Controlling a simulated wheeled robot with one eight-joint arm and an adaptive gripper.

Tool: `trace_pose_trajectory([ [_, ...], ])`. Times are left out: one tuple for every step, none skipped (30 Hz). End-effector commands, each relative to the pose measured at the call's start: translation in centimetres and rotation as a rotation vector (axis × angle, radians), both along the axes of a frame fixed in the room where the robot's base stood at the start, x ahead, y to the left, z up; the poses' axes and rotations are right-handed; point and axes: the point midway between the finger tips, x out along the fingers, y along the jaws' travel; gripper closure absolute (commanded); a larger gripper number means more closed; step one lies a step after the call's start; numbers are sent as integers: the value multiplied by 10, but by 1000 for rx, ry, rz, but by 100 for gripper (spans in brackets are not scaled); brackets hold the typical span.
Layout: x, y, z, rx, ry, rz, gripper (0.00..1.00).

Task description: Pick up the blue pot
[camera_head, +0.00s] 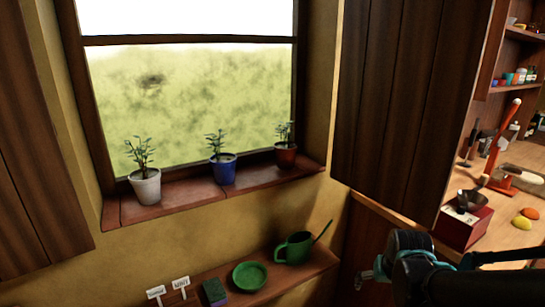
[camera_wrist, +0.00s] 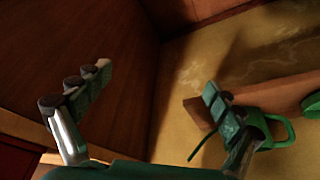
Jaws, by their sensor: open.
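The blue pot (camera_head: 223,169) holds a small green plant. It stands upright on the brick windowsill (camera_head: 190,202), in the middle of a row of three pots. A white pot (camera_head: 146,187) is to its left and a red-brown pot (camera_head: 285,155) to its right, each with a plant. My gripper (camera_head: 368,278) is low and right of the blue pot in the head view, well apart from it. In the wrist view my gripper (camera_wrist: 156,80) has its fingers spread, with nothing between them. The blue pot does not show in the wrist view.
A dark wooden shutter (camera_head: 405,100) stands right of the window. A cluttered counter (camera_head: 475,215) is at the right.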

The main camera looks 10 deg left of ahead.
Motion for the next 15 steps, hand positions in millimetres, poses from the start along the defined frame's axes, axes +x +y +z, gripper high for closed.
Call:
trace_pose_trajectory([
  [2,1,1,-13,1,19,7],
  [3,2,1,-26,2,38,7],
  [6,3,3,-51,4,74,7],
  [9,4,4,-76,5,109,7],
  [12,6,5,-106,6,151,7],
  [18,8,8,-152,7,215,7],
  [22,11,10,-191,9,269,7],
  [27,14,13,-233,9,326,7],
  [34,18,16,-292,10,405,7],
  [40,21,19,-337,10,463,7],
  [45,25,22,-382,10,521,7],
  [53,31,27,-441,10,597,7],
  [58,35,30,-486,10,653,7],
  [63,40,34,-531,8,710,7],
  [71,48,39,-593,6,784,7],
])
